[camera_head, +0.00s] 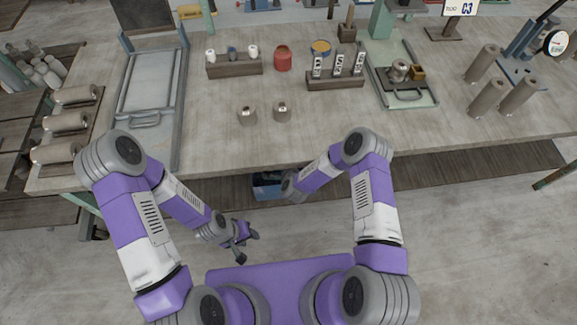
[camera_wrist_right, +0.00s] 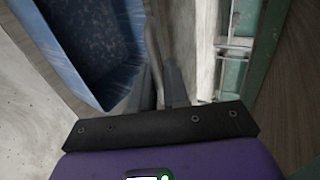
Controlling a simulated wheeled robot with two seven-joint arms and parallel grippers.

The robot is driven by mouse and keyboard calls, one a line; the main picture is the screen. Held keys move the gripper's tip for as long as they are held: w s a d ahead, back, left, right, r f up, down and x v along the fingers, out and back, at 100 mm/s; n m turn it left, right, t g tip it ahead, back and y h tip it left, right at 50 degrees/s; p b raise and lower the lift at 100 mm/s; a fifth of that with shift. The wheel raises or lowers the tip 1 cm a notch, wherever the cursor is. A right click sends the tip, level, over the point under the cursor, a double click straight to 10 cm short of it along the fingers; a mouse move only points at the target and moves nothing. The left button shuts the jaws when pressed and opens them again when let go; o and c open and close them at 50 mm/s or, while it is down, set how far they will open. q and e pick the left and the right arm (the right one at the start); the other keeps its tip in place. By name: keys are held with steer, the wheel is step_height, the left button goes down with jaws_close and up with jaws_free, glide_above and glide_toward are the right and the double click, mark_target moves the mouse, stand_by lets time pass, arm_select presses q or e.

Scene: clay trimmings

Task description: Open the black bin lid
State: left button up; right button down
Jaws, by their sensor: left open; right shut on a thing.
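A blue open-topped bin (camera_head: 268,187) with a dark inside stands under the table's front edge, partly hidden by my right arm. It also shows at the upper left of the right wrist view (camera_wrist_right: 70,35). I cannot pick out a black lid for certain. My right gripper (camera_wrist_right: 163,88) is shut on a thin grey bar (camera_wrist_right: 153,45) beside the blue bin; whether the bar belongs to a lid, I cannot tell. In the head view the right fingers are hidden beyond the wrist. My left gripper (camera_head: 247,246) is open and empty, low in front of the table.
The table (camera_head: 220,135) overhangs the bin. On it are a grey tray (camera_head: 150,85), two small clay cylinders (camera_head: 264,113), a red pot (camera_head: 282,58) and a handled tray (camera_head: 405,98). A green post (camera_wrist_right: 262,55) stands right of my right gripper. Floor right of my arms is clear.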

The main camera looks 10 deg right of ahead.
steer(key=shift+w+r, duration=0.25)
steer(key=c, duration=1.3)
jaws_free()
steer(key=shift+s, duration=0.15)
steer(key=p+v, duration=0.1)
steer(key=v, duration=0.6)
steer(key=shift+s+r+p, duration=0.1)
steer(key=shift+s+p, duration=0.05)
steer(key=shift+p, duration=0.25)
